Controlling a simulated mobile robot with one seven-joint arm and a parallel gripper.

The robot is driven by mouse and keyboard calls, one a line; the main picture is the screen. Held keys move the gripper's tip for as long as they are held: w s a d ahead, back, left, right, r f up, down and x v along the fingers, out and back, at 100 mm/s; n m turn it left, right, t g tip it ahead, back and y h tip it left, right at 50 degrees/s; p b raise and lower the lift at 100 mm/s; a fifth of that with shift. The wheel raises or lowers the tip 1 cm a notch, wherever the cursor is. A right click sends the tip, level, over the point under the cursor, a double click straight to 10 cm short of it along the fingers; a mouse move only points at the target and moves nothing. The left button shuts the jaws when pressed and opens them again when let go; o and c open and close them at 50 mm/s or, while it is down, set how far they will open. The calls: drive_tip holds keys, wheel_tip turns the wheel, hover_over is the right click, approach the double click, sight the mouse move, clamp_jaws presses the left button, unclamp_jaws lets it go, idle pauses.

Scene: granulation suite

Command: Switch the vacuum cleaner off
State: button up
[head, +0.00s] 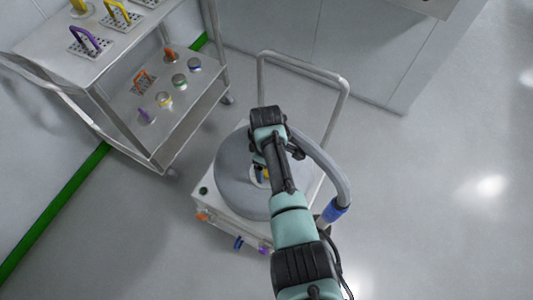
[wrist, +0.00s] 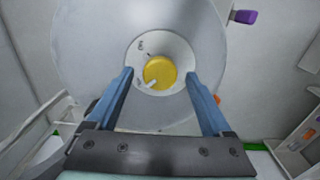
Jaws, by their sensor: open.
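The vacuum cleaner (head: 232,180) is a grey round drum on a white wheeled base, partly hidden by my arm. In the wrist view its grey top (wrist: 85,45) carries a pale round plate (wrist: 140,50) with a yellow rotary knob (wrist: 160,70). A white pointer on the knob points to the lower left; small dark marks on the plate are too small to read. My gripper (wrist: 160,76) is open, its two blue fingers to the left and right of the knob, with gaps on both sides. Whether the fingertips reach down to the knob's height, I cannot tell.
A grey hose (head: 328,170) with a blue end curves along the drum's right side. A metal push handle (head: 300,62) stands behind. A two-shelf steel trolley (head: 130,110) with coloured-handled items is at the upper left. The floor at right is clear.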

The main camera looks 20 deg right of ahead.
wheel_tip(320, 180, up, 13)
drive_tip(key=p, duration=0.2)
drive_tip(key=shift+f+p, duration=0.2)
drive_tip(key=shift+p, duration=0.1)
drive_tip(key=w+a+r+m+t+h+p, duration=0.1)
drive_tip(key=w+a+r+m+t+p, duration=0.15)
drive_tip(key=w+r+t, duration=0.8)
drive_tip(key=w+a+r+t, duration=0.1)
drive_tip(key=w+a+r, duration=0.1)
drive_tip(key=r, duration=1)
drive_tip(key=w+a+r+t, duration=0.2)
drive_tip(key=w+a+r, duration=0.1)
drive_tip(key=r, duration=0.9)
drive_tip(key=s+a+r+m+t+p, duration=0.1)
drive_tip(key=s+a+r+t, duration=0.15)
drive_tip(key=r, duration=0.55)
drive_tip(key=s+a+r+m+t+p, duration=0.1)
drive_tip(key=s+r+t, duration=0.15)
drive_tip(key=r, duration=0.55)
drive_tip(key=s+a+r+m+t+p, duration=0.1)
drive_tip(key=s+r+t, duration=0.15)
drive_tip(key=r, duration=0.55)
drive_tip(key=s+a+r+m+t+y, duration=0.1)
drive_tip(key=s+r+t, duration=0.5)
drive_tip(key=s+r, duration=0.7)
drive_tip(key=shift+s+a+r+m, duration=0.15)
drive_tip(key=shift+s+a+m, duration=0.15)
drive_tip(key=shift+a+m, duration=0.45)
